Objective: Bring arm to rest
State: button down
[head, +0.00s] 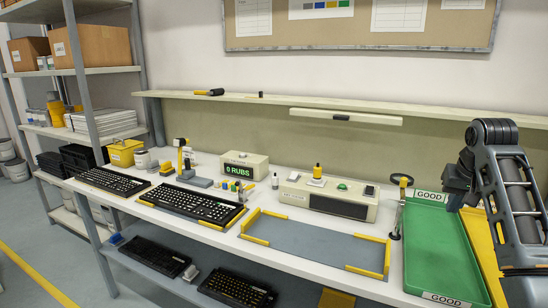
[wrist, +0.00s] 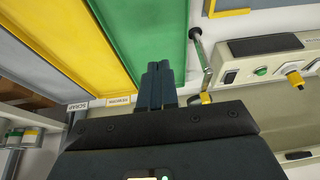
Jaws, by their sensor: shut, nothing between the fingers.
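My arm is raised at the right of the head view, above the green tray marked GOOD (head: 435,250). My gripper (wrist: 161,70) shows in the wrist view with its two dark fingers together and nothing between them. In the head view the gripper (head: 455,185) is folded by the arm, near the tray's far end, and its fingertips are hard to make out there. The green tray also shows in the wrist view (wrist: 145,30), beyond the fingers.
A yellow tray (head: 480,235) lies beside the green one. A stand with a ring (head: 397,205) rises left of the trays. The bench also holds a beige control box (head: 325,198), a grey mat with yellow corners (head: 310,245) and two black keyboards (head: 190,205).

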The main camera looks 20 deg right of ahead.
jog(key=a+f+t, duration=0.1)
jog(key=a+f, duration=0.4)
jog(key=w+a+f+n+t, duration=0.1)
jog(key=a+f, duration=0.3)
jog(key=a, duration=0.1)
jog(key=w+a+f+n, duration=0.1)
jog(key=a+f, duration=0.4)
jog(key=shift+w+f+t+y, duration=0.15)
jog(key=shift+f+t+y, duration=0.15)
jog(key=shift+t, duration=0.1)
jog(key=s+a+f+n+t, duration=0.15)
jog(key=s+a+f, duration=0.25)
jog(key=s+a, duration=0.5)
jog(key=s+a+f+n+t, duration=0.1)
jog(key=s+a+f+t, duration=0.3)
jog(key=a, duration=0.8)
jog(key=s+a+r+n+t+y, duration=0.1)
jog(key=s+a+r, duration=0.1)
jog(key=s+r, duration=0.3)
jog(key=s+a+r+n+t, duration=0.1)
jog(key=s+r, duration=0.4)
jog(key=s, duration=0.6)
jog(key=s+a+r+n+t+y, duration=0.1)
jog(key=s+a+r+n, duration=0.2)
jog(key=s, duration=0.6)
notch_tip(320, 180, up, 2)
jog(key=shift+a+y, duration=0.3)
jog(key=shift+a, duration=0.3)
